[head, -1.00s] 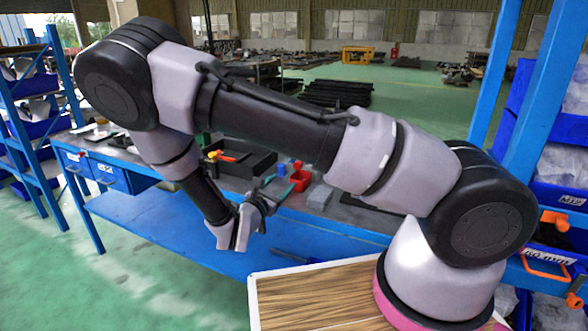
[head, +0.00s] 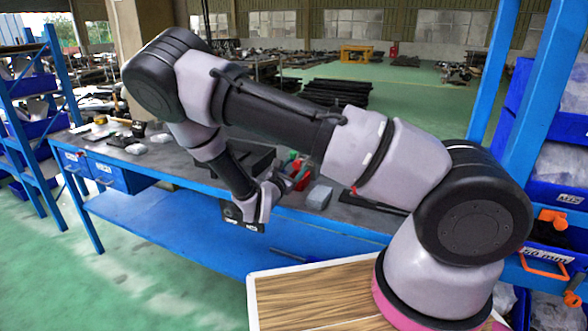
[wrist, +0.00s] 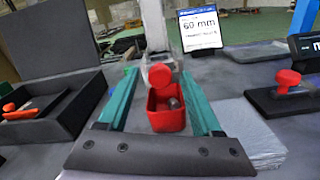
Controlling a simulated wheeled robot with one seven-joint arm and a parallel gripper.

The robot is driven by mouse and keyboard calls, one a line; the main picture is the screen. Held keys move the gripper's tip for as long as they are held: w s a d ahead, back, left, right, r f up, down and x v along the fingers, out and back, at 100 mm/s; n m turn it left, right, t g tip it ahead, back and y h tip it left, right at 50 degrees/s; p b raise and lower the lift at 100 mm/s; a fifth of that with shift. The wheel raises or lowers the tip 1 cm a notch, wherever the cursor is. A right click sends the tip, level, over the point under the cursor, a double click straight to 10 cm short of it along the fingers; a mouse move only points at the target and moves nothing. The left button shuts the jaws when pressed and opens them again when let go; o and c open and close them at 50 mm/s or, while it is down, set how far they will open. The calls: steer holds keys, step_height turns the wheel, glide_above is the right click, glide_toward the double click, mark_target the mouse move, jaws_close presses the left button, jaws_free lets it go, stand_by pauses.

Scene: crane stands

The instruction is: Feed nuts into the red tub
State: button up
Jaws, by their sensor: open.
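The red tub (wrist: 166,121) is open-topped and shows between my gripper's two teal fingers in the wrist view. A small grey piece, perhaps a nut (wrist: 174,103), lies inside it. My gripper (wrist: 159,72) is open, with a visible gap on both sides of the tub. I cannot tell how far above the tub the fingers are. A rounded red piece (wrist: 160,75) with something clear around it is just behind the tub. In the head view, my gripper (head: 277,182) is over the bench's front side, beside red items that it partly hides.
A black open box (wrist: 52,105) with an orange-red handled tool stands left. A red knob on a dark base (wrist: 288,80) is right, with clear plastic wrap (wrist: 250,130) nearer. A "60 mm" sign (wrist: 200,28) stands behind.

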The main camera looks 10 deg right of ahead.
jaws_close()
stand_by(1.3)
